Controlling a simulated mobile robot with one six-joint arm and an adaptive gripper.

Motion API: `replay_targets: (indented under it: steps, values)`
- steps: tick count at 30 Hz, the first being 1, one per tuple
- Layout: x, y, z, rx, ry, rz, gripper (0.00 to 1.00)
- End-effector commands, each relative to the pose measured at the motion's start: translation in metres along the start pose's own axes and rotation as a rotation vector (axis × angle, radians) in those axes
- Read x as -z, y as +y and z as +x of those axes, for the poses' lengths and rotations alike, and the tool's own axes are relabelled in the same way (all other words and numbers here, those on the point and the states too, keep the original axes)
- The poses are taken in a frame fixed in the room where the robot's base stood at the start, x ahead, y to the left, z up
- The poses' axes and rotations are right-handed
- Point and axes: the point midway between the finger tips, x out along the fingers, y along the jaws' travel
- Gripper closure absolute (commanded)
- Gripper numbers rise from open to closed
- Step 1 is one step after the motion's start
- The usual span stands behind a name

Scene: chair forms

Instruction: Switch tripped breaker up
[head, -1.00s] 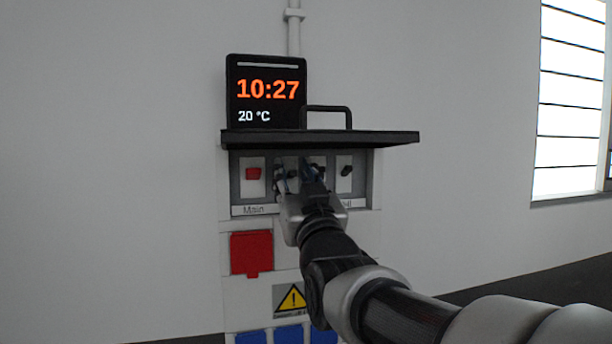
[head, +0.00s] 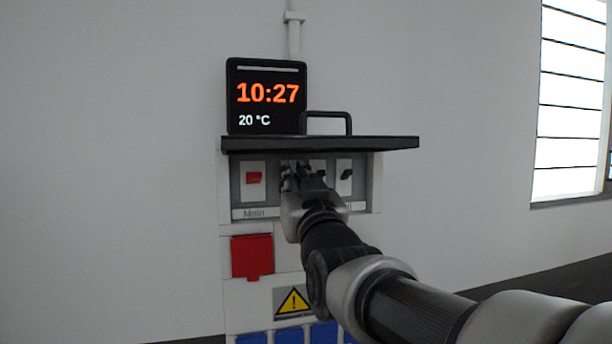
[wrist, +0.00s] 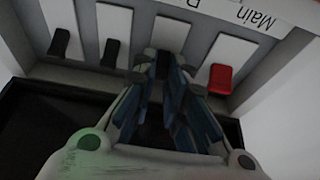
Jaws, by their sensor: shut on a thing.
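A row of breakers sits in a grey recess (head: 240,211) of the wall panel, under a black shelf. The leftmost has a red switch (head: 253,178), also at the right in the wrist view (wrist: 220,78). The rightmost has a black switch (head: 346,174), at the far left in the wrist view (wrist: 60,42). Another black switch shows beside it in the wrist view (wrist: 110,52). My gripper (head: 294,176) is at the breaker beside the red one. Its fingers (wrist: 163,66) are shut on that breaker's switch, which they mostly hide. Whether this switch is up or down cannot be told.
The black shelf (head: 375,143) juts out just above the breakers and carries a clock display (head: 266,97). Below are a red socket cover (head: 252,256), a warning sign (head: 293,300) and blue covers (head: 289,336). The wall to the left is bare.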

Motion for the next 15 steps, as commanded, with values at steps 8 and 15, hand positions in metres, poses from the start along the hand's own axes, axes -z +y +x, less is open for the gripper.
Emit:
replay_targets:
  steps: [8, 15]
  values:
    - [0.0085, -0.0001, 0.0040, 0.000, -0.153, 0.000, 1.00]
    - [0.0054, -0.0002, 0.0032, 0.001, -0.165, 0.000, 1.00]
